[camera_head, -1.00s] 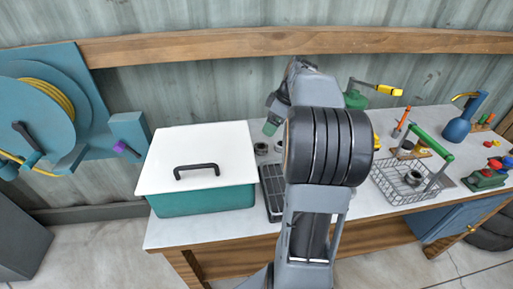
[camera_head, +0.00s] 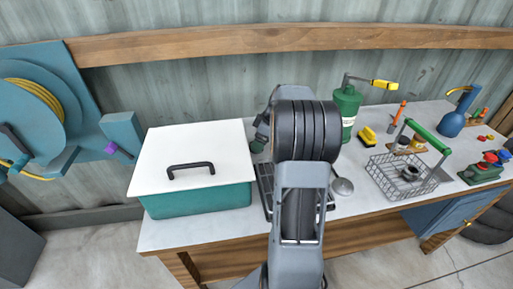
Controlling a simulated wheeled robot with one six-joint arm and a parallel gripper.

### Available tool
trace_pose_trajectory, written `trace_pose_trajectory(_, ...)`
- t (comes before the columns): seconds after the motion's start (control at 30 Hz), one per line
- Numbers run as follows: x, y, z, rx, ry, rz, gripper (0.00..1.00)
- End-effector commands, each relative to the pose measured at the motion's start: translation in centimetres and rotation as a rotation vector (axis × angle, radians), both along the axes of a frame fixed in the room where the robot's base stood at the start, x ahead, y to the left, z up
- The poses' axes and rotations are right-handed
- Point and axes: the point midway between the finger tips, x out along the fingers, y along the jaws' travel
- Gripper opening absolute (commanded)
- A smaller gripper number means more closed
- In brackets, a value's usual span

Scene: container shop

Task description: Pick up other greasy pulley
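A dark grey pulley (camera_head: 410,172) lies in the wire basket (camera_head: 382,180), which has a green handle, on the right part of the bench. No other pulley shows now; the bench behind my arm is hidden.
A teal box with a white lid (camera_head: 225,150) stands at left. A dark slotted tray (camera_head: 265,185) is partly behind my arm.

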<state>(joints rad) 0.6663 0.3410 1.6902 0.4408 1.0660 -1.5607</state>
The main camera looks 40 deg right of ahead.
Motion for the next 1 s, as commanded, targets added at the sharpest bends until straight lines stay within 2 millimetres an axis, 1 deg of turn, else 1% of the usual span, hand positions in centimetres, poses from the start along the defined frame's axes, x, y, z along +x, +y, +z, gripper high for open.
trace_pose_trajectory(0.03, 0.3, 0.2, -0.7, 0.002, 0.003, 0.001, 0.83)
trace_pose_trajectory(0.2, 0.7, 0.6, -2.1, 0.001, 0.001, 0.002, 0.83)
trace_pose_trajectory(0.5, 0.8, 0.7, -2.4, 0.000, 0.000, 0.001, 0.83)
trace_pose_trajectory(0.57, 0.8, 0.7, -2.4, 0.000, 0.000, 0.001, 0.79)
trace_pose_trajectory(1.0, 0.8, 0.7, -2.3, 0.000, 0.000, 0.001, 0.36)
